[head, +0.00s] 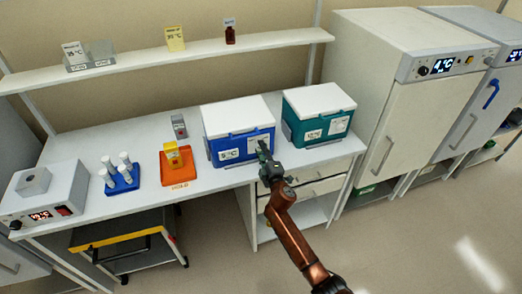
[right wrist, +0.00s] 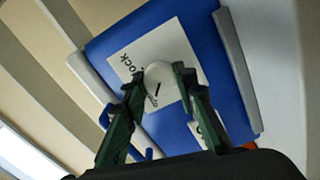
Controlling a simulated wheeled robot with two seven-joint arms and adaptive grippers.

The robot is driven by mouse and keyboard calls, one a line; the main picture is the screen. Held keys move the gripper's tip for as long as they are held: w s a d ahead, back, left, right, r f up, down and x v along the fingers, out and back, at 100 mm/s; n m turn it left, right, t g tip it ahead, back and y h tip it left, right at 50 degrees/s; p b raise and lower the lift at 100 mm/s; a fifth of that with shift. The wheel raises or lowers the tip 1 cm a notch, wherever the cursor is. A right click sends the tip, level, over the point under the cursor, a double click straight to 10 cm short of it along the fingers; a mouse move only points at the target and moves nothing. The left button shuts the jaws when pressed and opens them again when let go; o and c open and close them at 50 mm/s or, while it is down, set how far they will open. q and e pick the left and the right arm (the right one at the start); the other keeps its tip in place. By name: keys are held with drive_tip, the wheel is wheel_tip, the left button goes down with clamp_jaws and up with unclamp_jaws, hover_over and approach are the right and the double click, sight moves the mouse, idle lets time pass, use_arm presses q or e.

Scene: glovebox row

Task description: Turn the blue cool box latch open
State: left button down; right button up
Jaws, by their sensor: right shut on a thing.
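The blue cool box (head: 238,131) stands on the bench with its white lid (head: 237,114) on. In the right wrist view its blue front (right wrist: 215,65) fills the middle and carries a white label (right wrist: 172,38) with lock lettering. The latch is a round white knob (right wrist: 157,69) with a dark mark on the label. My right gripper (head: 263,151) reaches the right part of the box front. In the right wrist view its green fingers stand on either side of the knob, shut on it. The gripper hides the latch in the head view. My left gripper is not in view.
A teal cool box (head: 315,128) stands close to the right. An orange tray (head: 178,176) with a yellow item and a blue tube rack (head: 122,181) lie to the left. Drawers (head: 310,187) are below, and a white fridge (head: 420,120) stands at the right.

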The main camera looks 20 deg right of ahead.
drive_tip(key=shift+a+f, duration=0.1)
idle(0.3)
drive_tip(key=o, duration=1.2)
drive_tip(key=shift+c, duration=0.2)
drive_tip(key=shift+s, duration=0.1)
drive_tip(key=s, duration=1.1)
drive_tip(key=shift+s+d, duration=0.2)
drive_tip(key=shift+s, duration=0.2)
